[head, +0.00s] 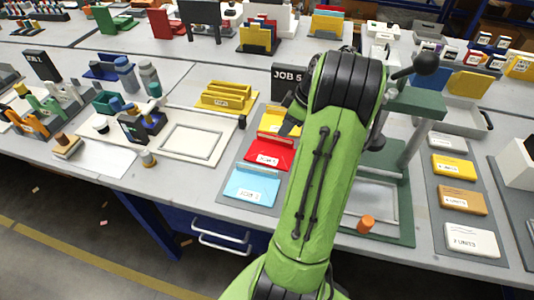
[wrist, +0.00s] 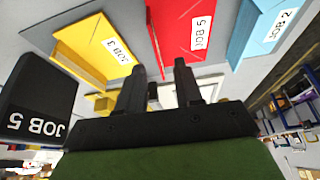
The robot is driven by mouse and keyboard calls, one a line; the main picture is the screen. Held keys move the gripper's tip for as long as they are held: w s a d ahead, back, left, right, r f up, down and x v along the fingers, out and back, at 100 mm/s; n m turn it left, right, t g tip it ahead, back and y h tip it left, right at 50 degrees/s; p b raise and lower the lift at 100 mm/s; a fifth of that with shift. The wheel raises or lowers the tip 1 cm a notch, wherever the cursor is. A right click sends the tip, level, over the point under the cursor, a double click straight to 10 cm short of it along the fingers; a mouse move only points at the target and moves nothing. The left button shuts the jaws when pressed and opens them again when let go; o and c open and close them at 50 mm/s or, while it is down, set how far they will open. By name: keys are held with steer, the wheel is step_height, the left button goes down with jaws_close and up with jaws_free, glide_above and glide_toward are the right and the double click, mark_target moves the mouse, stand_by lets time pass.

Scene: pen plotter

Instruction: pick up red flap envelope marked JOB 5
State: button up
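The red flap envelope (head: 262,146) lies on a grey mat (head: 233,200) near the table's front edge, between a yellow envelope (head: 272,124) and a light blue one (head: 252,187). In the wrist view the red envelope (wrist: 176,30) has a white label reading JOB 5. The yellow one (wrist: 85,62) reads JOB 3 and the light blue one (wrist: 258,28) JOB 2. My gripper (wrist: 161,76) is open, with nothing between its fingers, and apart from the red envelope. In the head view my arm hides most of the gripper.
A black JOB 5 sign (head: 286,78) stands behind the envelopes; it is close beside my gripper in the wrist view (wrist: 38,100). A green stand (head: 408,180) is right of my arm. A white board with a frame (head: 215,125) lies left of the envelopes.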

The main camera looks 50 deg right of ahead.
mark_target(272, 144)
steer(key=x, duration=0.2)
steer(key=shift+w+f, duration=0.15)
steer(key=shift+f, duration=0.2)
steer(key=b+x, duration=0.3)
steer(key=x, duration=0.2)
steer(key=shift+w+d, duration=0.1)
steer(key=shift+w, duration=0.05)
steer(key=shift+r, duration=0.2)
jaws_close()
